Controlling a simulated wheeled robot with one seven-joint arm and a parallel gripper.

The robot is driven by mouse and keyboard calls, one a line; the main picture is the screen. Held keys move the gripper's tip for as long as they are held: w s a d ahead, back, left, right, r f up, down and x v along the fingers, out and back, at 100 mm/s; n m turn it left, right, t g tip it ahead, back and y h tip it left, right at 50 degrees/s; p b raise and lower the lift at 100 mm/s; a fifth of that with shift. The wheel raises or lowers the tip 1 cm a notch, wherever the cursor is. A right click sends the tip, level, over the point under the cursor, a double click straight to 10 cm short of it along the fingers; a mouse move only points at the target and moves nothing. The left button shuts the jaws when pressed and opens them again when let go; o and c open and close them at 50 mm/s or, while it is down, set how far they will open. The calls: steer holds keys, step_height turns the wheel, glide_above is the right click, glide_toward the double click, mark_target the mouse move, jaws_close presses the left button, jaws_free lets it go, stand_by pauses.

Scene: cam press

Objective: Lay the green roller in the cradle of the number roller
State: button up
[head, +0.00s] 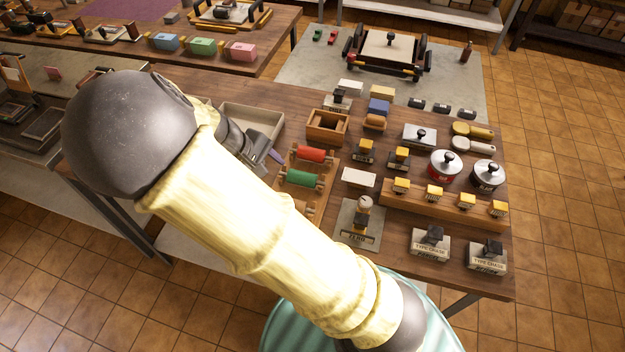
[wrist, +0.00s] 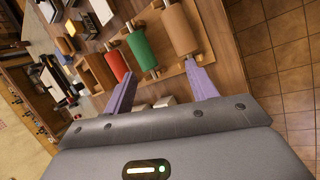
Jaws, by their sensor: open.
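The green roller (head: 300,179) lies across a wooden rack (head: 318,205), in front of the red roller (head: 311,155). In the wrist view the green roller (wrist: 141,50) lies between the red roller (wrist: 117,66) and a tan roller (wrist: 180,30). In the head view the tan roller is mostly hidden by my arm. My gripper (wrist: 160,76) is open and empty, its purple fingers apart and short of the rollers. In the head view my gripper (head: 272,156) shows just left of the rack, partly behind my arm. I cannot tell which part is the number roller's cradle.
A shallow tray (head: 278,122) and an open wooden box (head: 327,128) stand behind the rollers. Stamps, round tins (head: 445,164) and a wooden strip of yellow-topped stamps (head: 440,205) crowd the right. A stamp on a grey plate (head: 358,236) stands right of the rack.

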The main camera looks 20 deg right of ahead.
steer(key=s+d+m+y, duration=0.1)
steer(key=s+d, duration=0.1)
steer(key=s+d+m+y, duration=0.2)
steer(key=shift+s+d, duration=0.1)
steer(key=shift+d, duration=0.15)
steer(key=s+d+r+m+t+y, duration=0.2)
steer(key=s+d+r+m, duration=0.1)
steer(key=s, duration=0.3)
steer(key=shift+d+r+m+y, duration=0.35)
steer(key=shift+r+m, duration=0.25)
steer(key=shift+r, duration=0.3)
steer(key=shift+w, duration=0.1)
